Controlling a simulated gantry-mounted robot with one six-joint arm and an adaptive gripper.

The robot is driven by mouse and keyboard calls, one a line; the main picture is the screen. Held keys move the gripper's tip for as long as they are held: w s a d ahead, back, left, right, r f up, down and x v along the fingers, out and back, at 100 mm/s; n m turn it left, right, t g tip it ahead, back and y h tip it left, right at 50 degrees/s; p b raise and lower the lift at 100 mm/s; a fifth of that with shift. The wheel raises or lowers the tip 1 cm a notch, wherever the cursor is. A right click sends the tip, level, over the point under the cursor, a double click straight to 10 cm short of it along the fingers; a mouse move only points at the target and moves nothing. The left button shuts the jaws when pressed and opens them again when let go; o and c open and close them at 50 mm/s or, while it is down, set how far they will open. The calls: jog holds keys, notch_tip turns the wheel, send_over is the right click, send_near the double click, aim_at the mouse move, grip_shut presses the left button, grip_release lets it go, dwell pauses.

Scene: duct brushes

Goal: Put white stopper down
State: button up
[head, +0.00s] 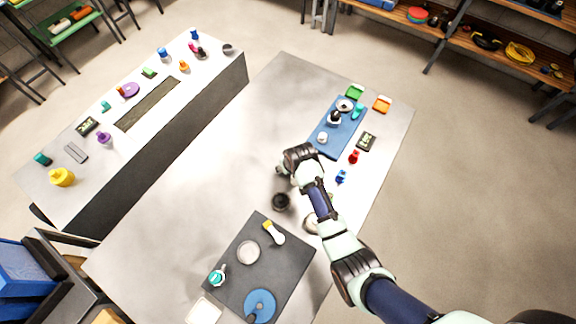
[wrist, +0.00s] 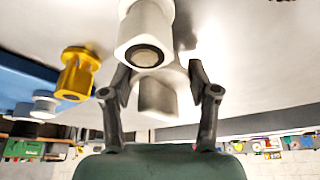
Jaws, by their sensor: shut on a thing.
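In the wrist view my gripper (wrist: 158,80) is shut on a pale piece, the white stopper (wrist: 158,99), held between its two fingertips. Another white part with a dark round end (wrist: 145,35) overlaps it above; I cannot tell whether it belongs to the same piece. In the head view my gripper (head: 284,168) is over the middle of the large grey table (head: 215,150), left of the blue mat. What it holds is hardly visible there. A blurred dark round thing (head: 281,202) shows just below the gripper.
The blue mat (head: 323,151) carries a white piece (head: 322,138) and several other items. A dark mat (head: 285,283) at the front bears a white disc (head: 248,252) and a blue disc (head: 260,303). A yellow piece (wrist: 76,72) is left of my fingers. The table's left half is clear.

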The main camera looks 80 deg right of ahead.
jog(key=o, duration=1.2)
jog(key=shift+f, duration=0.1)
jog(key=p+v, duration=0.3)
jog(key=v, duration=0.9)
